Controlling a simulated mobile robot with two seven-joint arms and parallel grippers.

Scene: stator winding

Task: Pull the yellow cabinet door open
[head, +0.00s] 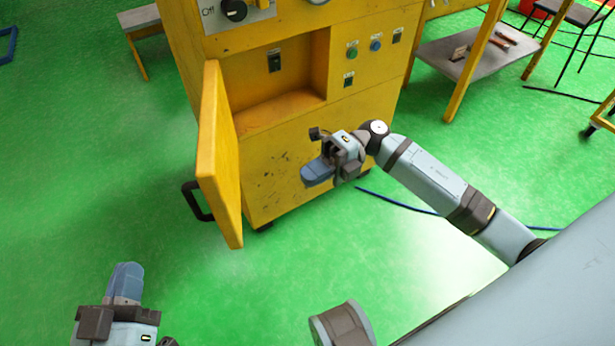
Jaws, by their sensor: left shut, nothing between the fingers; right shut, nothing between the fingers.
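The yellow cabinet door (216,160) stands swung open on the left side of the yellow cabinet (285,175), roughly edge-on to me. Its dark handle (194,200) sticks out to the left from the door's outer face. The recess (285,90) behind the door is exposed. My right gripper (314,174) is shut and empty in front of the cabinet's lower face, right of the door and apart from the handle. My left gripper (126,272) is shut and empty at the lower left, well below the handle and apart from it.
The cabinet front carries a dark knob (233,10) and several buttons. A grey bench (140,20) stands at the back left. A yellow-legged table (462,60) with tools on its shelf stands at the right. A blue cable (400,204) lies on the green floor.

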